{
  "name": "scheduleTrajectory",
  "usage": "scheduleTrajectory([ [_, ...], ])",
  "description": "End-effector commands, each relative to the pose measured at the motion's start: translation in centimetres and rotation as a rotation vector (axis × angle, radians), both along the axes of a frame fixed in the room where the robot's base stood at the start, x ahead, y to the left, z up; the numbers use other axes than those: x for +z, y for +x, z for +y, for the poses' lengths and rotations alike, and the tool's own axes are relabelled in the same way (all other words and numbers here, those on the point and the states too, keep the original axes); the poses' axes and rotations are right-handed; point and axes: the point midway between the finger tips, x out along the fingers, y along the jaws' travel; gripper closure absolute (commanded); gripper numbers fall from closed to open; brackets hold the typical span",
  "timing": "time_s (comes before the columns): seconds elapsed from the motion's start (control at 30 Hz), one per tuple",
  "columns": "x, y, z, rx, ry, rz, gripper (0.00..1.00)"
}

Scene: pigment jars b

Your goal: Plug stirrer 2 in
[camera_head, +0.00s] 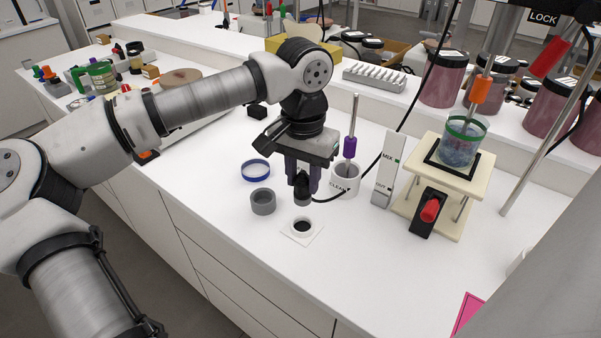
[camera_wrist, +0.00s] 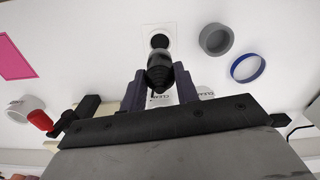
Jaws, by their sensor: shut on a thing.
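My gripper (camera_head: 302,178) is shut on a black plug (camera_head: 303,192), which points down. The plug also shows between the fingers (camera_wrist: 162,88) in the wrist view (camera_wrist: 159,74). A black cable (camera_head: 327,198) leaves the plug to the right and runs up past the white MIX box (camera_head: 388,170). A white square plate with a dark round socket (camera_head: 302,227) lies on the bench just in front of the plug; it also shows in the wrist view (camera_wrist: 158,40). The plug appears above and apart from it. I cannot tell which stirrer is number 2.
A grey ring-shaped cup (camera_head: 263,202) and a blue-rimmed ring (camera_head: 255,170) are left of the socket. A CLEAN cup (camera_head: 346,186) holds a purple-collared rod (camera_head: 350,147). The front bench is clear.

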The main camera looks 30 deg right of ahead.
Motion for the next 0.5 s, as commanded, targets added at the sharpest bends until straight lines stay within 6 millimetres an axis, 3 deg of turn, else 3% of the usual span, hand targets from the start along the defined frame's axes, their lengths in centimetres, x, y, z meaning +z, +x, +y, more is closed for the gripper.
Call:
scheduleTrajectory([
  [0.27,-0.7,0.0,0.0,0.001,0.0,0.0,0.92],
  [0.5,-2.8,0.0,0.0,0.001,0.0,0.0,0.92],
])
